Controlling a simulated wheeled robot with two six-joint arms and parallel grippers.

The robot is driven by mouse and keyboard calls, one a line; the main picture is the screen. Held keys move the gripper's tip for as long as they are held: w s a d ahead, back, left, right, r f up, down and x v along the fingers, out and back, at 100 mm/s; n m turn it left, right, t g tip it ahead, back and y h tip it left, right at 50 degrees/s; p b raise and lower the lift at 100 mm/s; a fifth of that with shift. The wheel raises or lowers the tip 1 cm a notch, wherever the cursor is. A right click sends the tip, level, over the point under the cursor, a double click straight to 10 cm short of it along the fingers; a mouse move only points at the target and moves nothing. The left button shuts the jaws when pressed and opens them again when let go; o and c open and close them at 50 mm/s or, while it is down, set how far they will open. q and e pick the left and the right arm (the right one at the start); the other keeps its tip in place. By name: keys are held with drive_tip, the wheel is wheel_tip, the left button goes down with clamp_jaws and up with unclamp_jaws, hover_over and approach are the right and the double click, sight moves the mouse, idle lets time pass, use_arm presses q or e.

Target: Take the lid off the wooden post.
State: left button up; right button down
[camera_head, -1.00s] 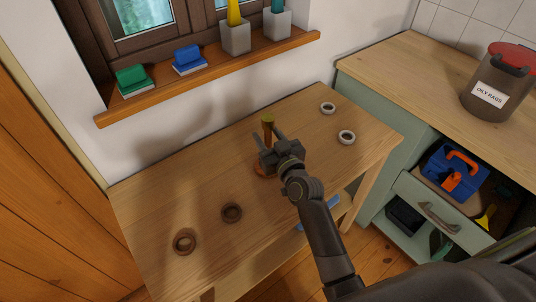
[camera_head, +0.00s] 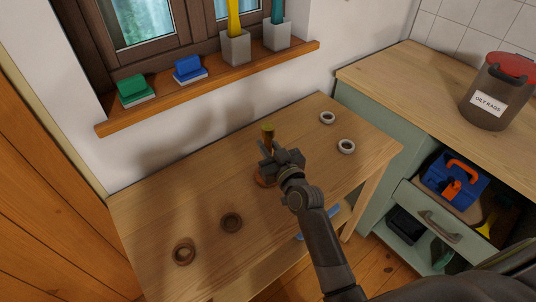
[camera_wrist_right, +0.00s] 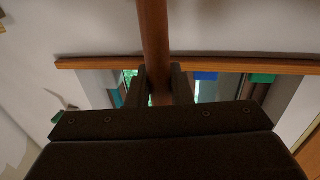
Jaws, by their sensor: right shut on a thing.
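I cannot tell a separate lid from the post's end. My left gripper is not in view.
A blue item (camera_head: 318,226) shows below the table's front edge. The windowsill (camera_head: 205,92) and a green cabinet (camera_head: 385,135) border the table.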

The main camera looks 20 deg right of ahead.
sight(268, 126)
wheel_tip(268, 126, up, 10)
drive_tip(key=shift+f+p, duration=0.1)
drive_tip(key=shift+p, duration=0.95)
drive_tip(key=c, duration=1.9)
unclamp_jaws()
clamp_jaws()
